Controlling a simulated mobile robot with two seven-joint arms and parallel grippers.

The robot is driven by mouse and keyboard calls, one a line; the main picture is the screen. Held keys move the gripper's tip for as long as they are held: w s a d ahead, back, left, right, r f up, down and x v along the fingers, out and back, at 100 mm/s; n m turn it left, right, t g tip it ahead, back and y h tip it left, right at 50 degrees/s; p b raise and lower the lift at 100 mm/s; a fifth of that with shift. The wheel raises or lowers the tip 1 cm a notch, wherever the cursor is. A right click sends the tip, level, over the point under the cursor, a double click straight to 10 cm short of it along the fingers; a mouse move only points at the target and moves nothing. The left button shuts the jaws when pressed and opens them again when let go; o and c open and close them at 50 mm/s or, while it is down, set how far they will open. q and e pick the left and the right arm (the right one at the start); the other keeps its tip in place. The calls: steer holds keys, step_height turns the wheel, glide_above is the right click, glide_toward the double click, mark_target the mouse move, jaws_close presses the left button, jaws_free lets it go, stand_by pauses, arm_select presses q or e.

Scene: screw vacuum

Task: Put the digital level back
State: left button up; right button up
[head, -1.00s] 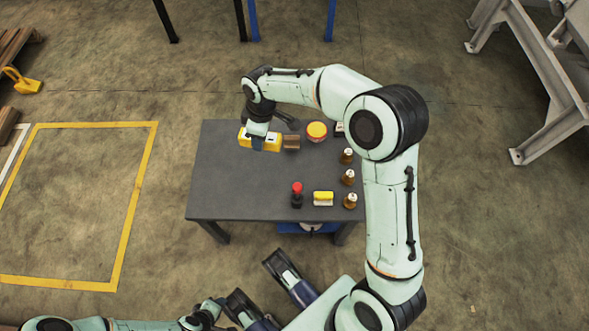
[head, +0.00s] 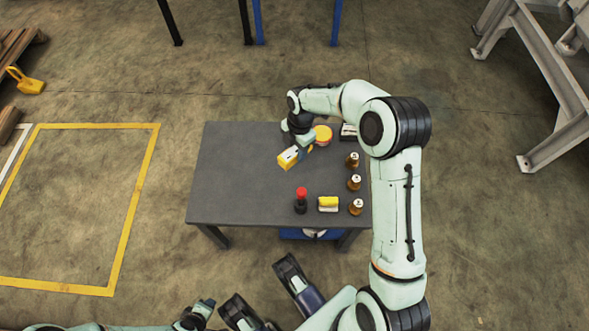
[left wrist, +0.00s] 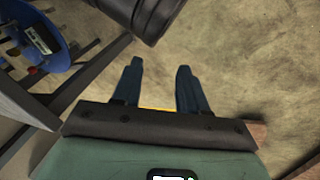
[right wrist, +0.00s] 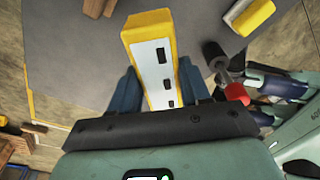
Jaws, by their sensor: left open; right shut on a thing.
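The digital level, as I take it, is a yellow box with a white face and dark windows (right wrist: 150,60). It is between the fingers of my right gripper (right wrist: 158,80), which is shut on it. In the head view the level (head: 288,158) is at the right gripper (head: 300,149), over the middle-right part of the grey table (head: 235,190), slanted; I cannot tell whether it touches the top. My left gripper (left wrist: 158,78) is open and empty in the left wrist view, its fingers apart above the floor and away from the tabletop.
A round yellow-and-red item (head: 323,134) is close behind the right gripper. The table's left half is clear.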

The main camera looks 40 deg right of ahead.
mark_target(296, 158)
step_height(296, 158, down, 5)
steer(key=shift+b, duration=0.5)
step_height(296, 158, down, 2)
steer(key=shift+f, duration=0.2)
arm_select(q)
steer(key=s+a+f+g+b, duration=0.1)
steer(key=s+f, duration=0.2)
steer(key=f, duration=0.2)
steer(key=shift+s+a+g+b, duration=0.15)
steer(key=shift+s+g+b, duration=0.15)
steer(key=shift+b, duration=0.05)
arm_select(e)
steer(key=shift+f, duration=2.25)
arm_select(q)
steer(key=shift+f, duration=0.1)
arm_select(e)
steer(key=shift+f, duration=0.2)
steer(key=o, duration=1.3)
arm_select(q)
steer(key=shift+s, duration=0.1)
arm_select(e)
steer(key=shift+r, duration=0.1)
